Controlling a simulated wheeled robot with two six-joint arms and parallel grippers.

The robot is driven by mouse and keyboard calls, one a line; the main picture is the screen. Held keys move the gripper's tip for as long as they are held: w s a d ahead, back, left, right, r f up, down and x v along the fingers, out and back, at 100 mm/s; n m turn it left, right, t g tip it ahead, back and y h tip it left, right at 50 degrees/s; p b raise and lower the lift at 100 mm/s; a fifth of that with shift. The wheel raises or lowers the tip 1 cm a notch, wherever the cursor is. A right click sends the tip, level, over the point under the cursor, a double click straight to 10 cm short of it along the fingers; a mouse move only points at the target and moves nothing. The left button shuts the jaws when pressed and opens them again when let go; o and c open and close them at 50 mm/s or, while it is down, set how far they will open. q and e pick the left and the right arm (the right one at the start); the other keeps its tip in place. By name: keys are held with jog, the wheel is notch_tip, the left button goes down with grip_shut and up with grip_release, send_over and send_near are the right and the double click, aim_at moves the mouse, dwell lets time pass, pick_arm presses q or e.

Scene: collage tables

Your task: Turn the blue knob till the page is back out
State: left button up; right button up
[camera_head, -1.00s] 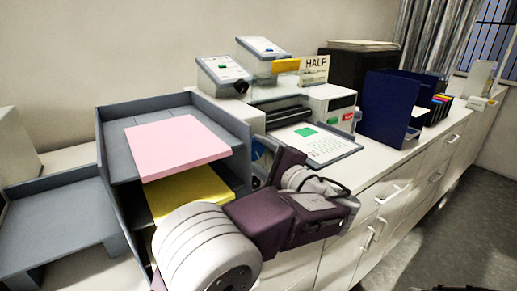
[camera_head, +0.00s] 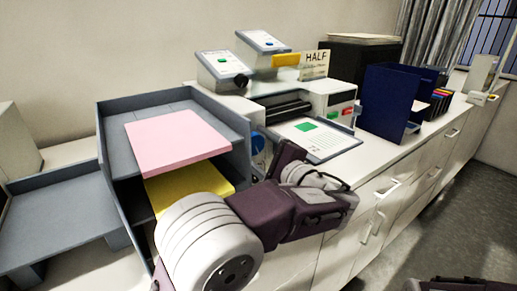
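A blue round piece (camera_head: 258,143), which looks like the blue knob, shows on the near side of the grey-and-white machine (camera_head: 325,101), partly hidden by the tray rack and my arm. A white page with a green square (camera_head: 310,138) lies on the tray in front of the machine's dark slot. My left gripper (camera_head: 287,156) is close to the right of the blue piece. Its fingers are hidden or merge with the dark purple wrist, so I cannot tell whether they touch the knob or are open. Only a dark edge of my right arm shows at the bottom right.
A grey rack (camera_head: 118,147) holds pink (camera_head: 178,142) and yellow (camera_head: 185,188) stacks at the left. Two tilted panels and a HALF sign (camera_head: 314,65) stand on the machine. Dark blue folders (camera_head: 388,102) stand to its right on the white counter. Floor at the right is clear.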

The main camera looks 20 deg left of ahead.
pick_arm(q)
jog(key=v, duration=0.9)
dwell(0.4)
